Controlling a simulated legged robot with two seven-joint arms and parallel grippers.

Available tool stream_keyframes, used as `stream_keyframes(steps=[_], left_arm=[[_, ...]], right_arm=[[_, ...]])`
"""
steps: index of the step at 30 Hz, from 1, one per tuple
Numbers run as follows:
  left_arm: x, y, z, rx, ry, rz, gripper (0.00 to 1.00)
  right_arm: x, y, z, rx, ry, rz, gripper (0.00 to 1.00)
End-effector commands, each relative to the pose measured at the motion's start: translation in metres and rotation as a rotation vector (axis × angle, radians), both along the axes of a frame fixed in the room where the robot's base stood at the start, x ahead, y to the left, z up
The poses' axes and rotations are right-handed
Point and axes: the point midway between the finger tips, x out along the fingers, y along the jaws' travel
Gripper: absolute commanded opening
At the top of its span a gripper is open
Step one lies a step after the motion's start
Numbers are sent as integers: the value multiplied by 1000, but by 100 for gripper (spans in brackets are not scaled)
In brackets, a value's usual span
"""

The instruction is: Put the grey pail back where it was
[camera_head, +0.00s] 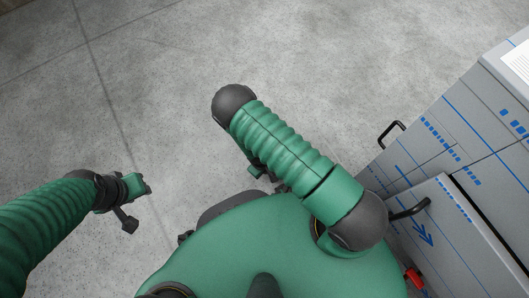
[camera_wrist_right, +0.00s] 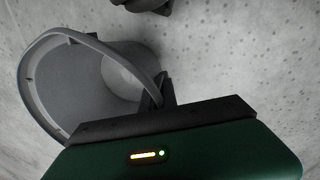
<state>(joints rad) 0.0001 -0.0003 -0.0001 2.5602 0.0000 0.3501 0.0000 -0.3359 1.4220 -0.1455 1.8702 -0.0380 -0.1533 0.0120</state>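The grey pail (camera_wrist_right: 75,88) shows in the right wrist view, at the left. Its open mouth and inner wall face my camera, and a grey band curves over it. My right gripper (camera_wrist_right: 158,84) meets this band at its right end and appears shut on it. Part of the pail is hidden behind the gripper body. There my right gripper (camera_head: 258,170) is mostly hidden beneath my right arm. My left gripper (camera_head: 136,203) is at the left over bare floor, with no object seen in it; its fingers are unclear.
A grey cabinet (camera_head: 440,225) with blue markings and black handles (camera_head: 391,133) stands close on the right. A small red thing (camera_head: 413,277) shows at its lower edge. The concrete floor (camera_head: 180,60) ahead and to the left is clear.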

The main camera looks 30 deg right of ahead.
Motion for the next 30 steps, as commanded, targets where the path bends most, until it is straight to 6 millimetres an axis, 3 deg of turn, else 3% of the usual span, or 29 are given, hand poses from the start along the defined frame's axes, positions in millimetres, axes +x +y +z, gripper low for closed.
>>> stream_keyframes(steps=[4, 9, 19, 23, 30], left_arm=[[0, 0, -2, 0, 0, 0, 35], [0, 0, -1, 0, 0, 0, 35], [0, 0, 2, 0, 0, 0, 35], [0, 0, 19, 0, 0, 0, 35], [0, 0, 59, 0, 0, 0, 35]], right_arm=[[0, 0, -4, 0, 0, 0, 0], [0, 0, -3, 0, 0, 0, 24], [0, 0, 2, 0, 1, 0, 24], [0, 3, 26, 0, -1, 0, 24], [-3, 11, 90, 0, -1, 0, 24]])
